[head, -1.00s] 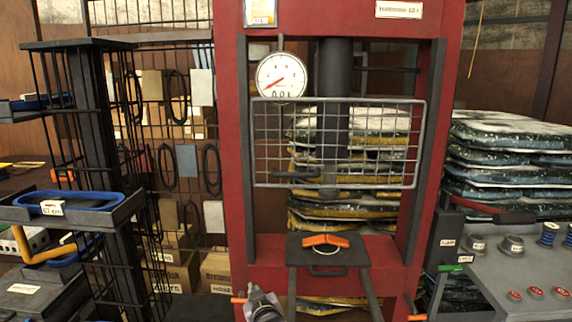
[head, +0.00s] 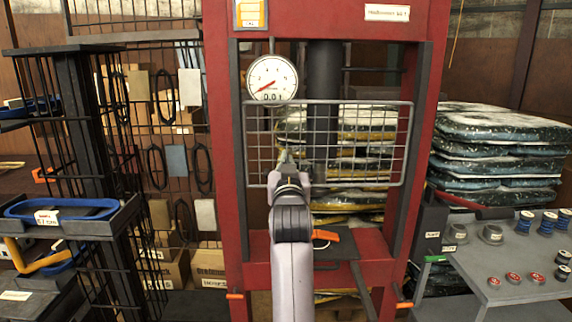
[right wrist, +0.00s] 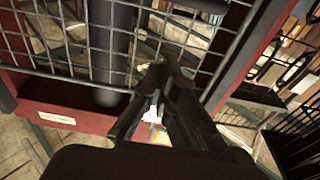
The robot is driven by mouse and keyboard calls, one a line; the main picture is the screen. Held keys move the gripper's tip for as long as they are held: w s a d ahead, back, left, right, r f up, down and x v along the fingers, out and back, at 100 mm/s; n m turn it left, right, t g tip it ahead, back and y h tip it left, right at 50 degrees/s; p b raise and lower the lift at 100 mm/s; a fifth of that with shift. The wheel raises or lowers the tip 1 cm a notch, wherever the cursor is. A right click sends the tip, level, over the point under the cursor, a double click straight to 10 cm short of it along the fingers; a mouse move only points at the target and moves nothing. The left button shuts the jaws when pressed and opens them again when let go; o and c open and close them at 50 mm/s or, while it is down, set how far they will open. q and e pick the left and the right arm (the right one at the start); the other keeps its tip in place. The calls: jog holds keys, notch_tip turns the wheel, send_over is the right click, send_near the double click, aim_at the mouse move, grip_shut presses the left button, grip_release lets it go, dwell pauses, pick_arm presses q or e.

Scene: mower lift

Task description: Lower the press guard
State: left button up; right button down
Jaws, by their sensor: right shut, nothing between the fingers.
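The press guard (head: 385,158) is a grey wire-mesh panel hung across the upper opening of the red press frame (head: 215,150). Its lower edge is well above the press bed. My right gripper (head: 287,160) is shut and empty, in front of the guard's lower left part. It hides the spot where a dark handle sits on the guard. In the right wrist view the gripper (right wrist: 160,85) is close to the mesh (right wrist: 60,45); I cannot tell whether it touches. My left gripper is not in view.
A dial gauge (head: 272,79) hangs at the upper left of the opening. An orange piece (head: 325,236) lies on the press bed. A control desk (head: 520,290) with buttons stands right. A black rack with a blue tray (head: 62,209) stands left. Stacked bags (head: 500,145) are behind.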

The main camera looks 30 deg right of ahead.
jog(key=p+x, duration=0.1)
jog(key=x, duration=0.4)
jog(key=shift+w+r+p, duration=0.25)
jog(key=shift+p, duration=0.1)
jog(key=f, duration=0.2)
jog(key=f+p, duration=0.1)
jog(key=f, duration=0.1)
jog(key=shift+s+a+f, duration=0.1)
jog(key=shift+s+f, duration=0.05)
jog(key=shift+s, duration=0.05)
